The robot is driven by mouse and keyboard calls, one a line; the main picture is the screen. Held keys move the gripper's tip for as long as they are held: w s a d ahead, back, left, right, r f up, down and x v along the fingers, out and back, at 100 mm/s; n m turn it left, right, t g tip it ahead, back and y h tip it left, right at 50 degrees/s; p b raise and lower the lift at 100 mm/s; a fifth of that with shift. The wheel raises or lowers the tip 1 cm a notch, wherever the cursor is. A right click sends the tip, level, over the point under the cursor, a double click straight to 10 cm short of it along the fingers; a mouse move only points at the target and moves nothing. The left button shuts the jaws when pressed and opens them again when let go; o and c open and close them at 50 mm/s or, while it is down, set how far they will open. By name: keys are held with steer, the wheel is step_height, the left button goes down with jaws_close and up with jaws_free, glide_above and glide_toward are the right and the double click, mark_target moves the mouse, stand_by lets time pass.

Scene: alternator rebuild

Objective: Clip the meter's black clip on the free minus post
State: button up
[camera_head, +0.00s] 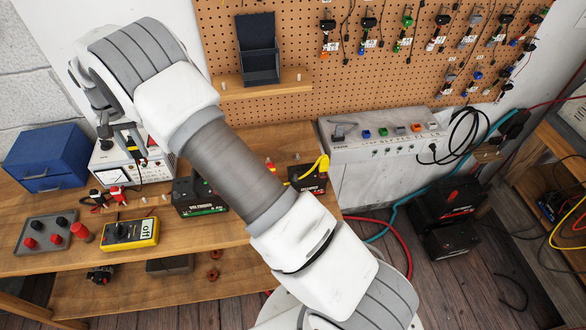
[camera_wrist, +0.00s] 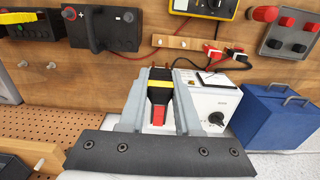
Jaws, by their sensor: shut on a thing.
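My gripper (camera_wrist: 160,82) is shut on a black thing with a yellow band and a red part (camera_wrist: 160,92), held above the bench's back; I cannot tell whether it is the meter's clip. The gripper also shows in the head view, over a white instrument box (camera_head: 132,168). The yellow meter (camera_head: 130,233) lies on the bench front, its display reading off. A black clip (camera_head: 97,198) and a red clip (camera_head: 118,194) lie near the box. A black battery (camera_head: 200,198) stands right of them, partly behind my arm; I cannot make out which post is minus.
A second black battery (camera_head: 308,178) with a yellow clamp stands further right. A blue box (camera_head: 45,158) and a grey tray (camera_head: 30,243) with red and black knobs are at left.

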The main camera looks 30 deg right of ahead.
mark_target(130, 141)
step_height(130, 141, up, 5)
steer(key=shift+f+p, duration=0.15)
steer(key=shift+p, duration=0.5)
steer(key=s+d+m+b, duration=0.25)
steer(key=s+d, duration=0.25)
steer(key=d, duration=0.8)
steer(key=s+d+m+b, duration=0.2)
steer(key=s+d+b, duration=0.3)
steer(key=d, duration=0.7)
steer(key=s+d+m+b, duration=0.2)
steer(key=s+d, duration=0.4)
steer(key=d, duration=0.7)
steer(key=shift+n, duration=0.25)
steer(key=f+b, duration=0.2)
steer(key=f, duration=0.1)
steer(key=f+b, duration=0.2)
steer(key=f, duration=0.2)
steer(key=f+b, duration=0.2)
steer(key=f, duration=0.1)
steer(key=shift+w+a+f+b, duration=0.1)
steer(key=shift+a+f+b, duration=0.2)
steer(key=shift+a+b, duration=0.1)
steer(key=shift+f+b, duration=0.4)
steer(key=shift+f, duration=0.35)
steer(key=shift+f+b, duration=0.85)
steer(key=shift+f, duration=0.35)
